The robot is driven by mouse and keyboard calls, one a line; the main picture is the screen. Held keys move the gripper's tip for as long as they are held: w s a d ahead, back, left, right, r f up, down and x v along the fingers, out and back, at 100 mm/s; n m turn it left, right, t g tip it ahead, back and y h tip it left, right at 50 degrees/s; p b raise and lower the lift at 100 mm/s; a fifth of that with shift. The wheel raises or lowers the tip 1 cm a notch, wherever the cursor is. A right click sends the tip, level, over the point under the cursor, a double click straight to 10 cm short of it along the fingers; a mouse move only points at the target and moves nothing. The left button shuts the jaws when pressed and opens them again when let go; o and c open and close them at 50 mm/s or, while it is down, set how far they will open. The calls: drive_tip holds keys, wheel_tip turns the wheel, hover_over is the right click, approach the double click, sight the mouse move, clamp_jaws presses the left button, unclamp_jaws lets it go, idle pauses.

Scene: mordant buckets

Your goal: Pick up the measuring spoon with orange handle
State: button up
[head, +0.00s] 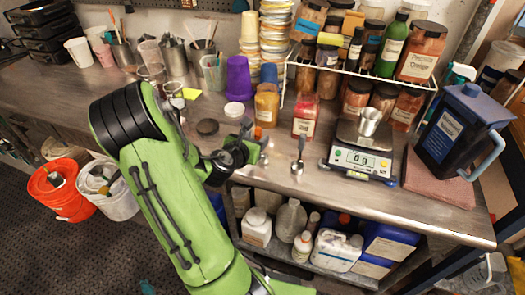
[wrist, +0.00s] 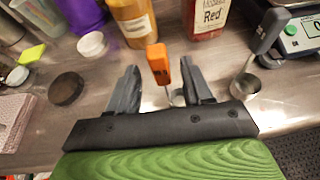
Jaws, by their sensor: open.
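The measuring spoon with the orange handle (wrist: 158,64) is in the wrist view, its handle rising between my fingers and its metal end low between them, partly hidden. My gripper (wrist: 160,72) is open, with one dark finger on each side of the handle and a visible gap to both. In the head view my gripper (head: 243,143) is over the front part of the bench, and the spoon is mostly hidden there.
A second spoon with a dark grey handle (wrist: 270,32) stands right of my gripper. A dark lid (wrist: 66,88) lies left. A scale (head: 358,155) holding a metal cup stands further right.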

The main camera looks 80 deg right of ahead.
drive_tip(key=x, duration=0.4)
drive_tip(key=shift+s+d, duration=0.1)
drive_tip(key=shift+d, duration=0.05)
drive_tip(key=shift+c, duration=0.8)
clamp_jaws()
wheel_tip(320, 180, up, 10)
drive_tip(key=p, duration=0.4)
